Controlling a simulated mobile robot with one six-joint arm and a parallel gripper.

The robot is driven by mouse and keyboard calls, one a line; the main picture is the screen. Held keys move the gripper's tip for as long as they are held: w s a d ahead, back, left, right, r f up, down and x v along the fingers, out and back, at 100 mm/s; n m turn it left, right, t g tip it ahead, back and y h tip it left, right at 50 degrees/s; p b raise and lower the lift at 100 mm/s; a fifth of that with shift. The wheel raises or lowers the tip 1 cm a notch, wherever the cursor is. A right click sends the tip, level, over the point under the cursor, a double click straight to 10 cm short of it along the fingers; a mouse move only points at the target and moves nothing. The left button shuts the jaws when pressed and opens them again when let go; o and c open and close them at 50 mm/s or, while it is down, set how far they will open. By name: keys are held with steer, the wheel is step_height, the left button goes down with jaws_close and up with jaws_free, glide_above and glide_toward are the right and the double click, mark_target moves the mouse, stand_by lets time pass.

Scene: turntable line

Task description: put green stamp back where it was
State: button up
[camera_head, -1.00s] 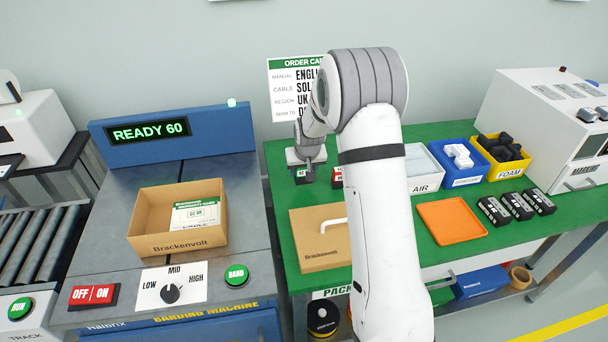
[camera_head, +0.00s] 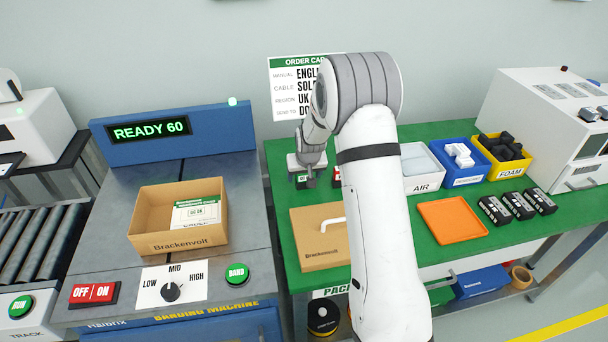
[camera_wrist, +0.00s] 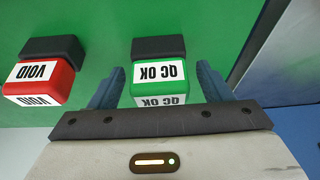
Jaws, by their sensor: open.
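The green stamp (camera_wrist: 160,90), marked QC OK, stands on the green table top with its black part at the far side in the wrist view. It shows as a small dark and green block below my gripper in the head view (camera_head: 303,181). My gripper (camera_wrist: 160,82) is open, with one blue-grey finger on each side of the stamp and a visible gap to both. The red stamp (camera_wrist: 45,75), marked VOID, stands to the left in the wrist view, outside the fingers. In the head view the red stamp (camera_head: 337,177) is partly hidden by my arm.
A cardboard box lid or board (camera_head: 315,255) with a white handle lies in front of the stamps. The banding machine (camera_head: 120,215) with an open carton (camera_head: 150,243) stands left. An orange tray (camera_head: 452,221) and bins lie right.

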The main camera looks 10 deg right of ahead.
steer(key=shift+s+r, duration=0.1)
steer(key=shift+r, duration=0.4)
steer(key=v, duration=1.1)
steer(key=s+r, duration=0.4)
steer(key=s, duration=0.4)
steer(key=s+r, duration=0.4)
steer(key=s, duration=0.3)
steer(key=s+g, duration=0.2)
steer(key=s, duration=1.6)
steer(key=shift+s+a+r, duration=0.15)
steer(key=shift+s+r, duration=0.15)
steer(key=shift+r, duration=0.1)
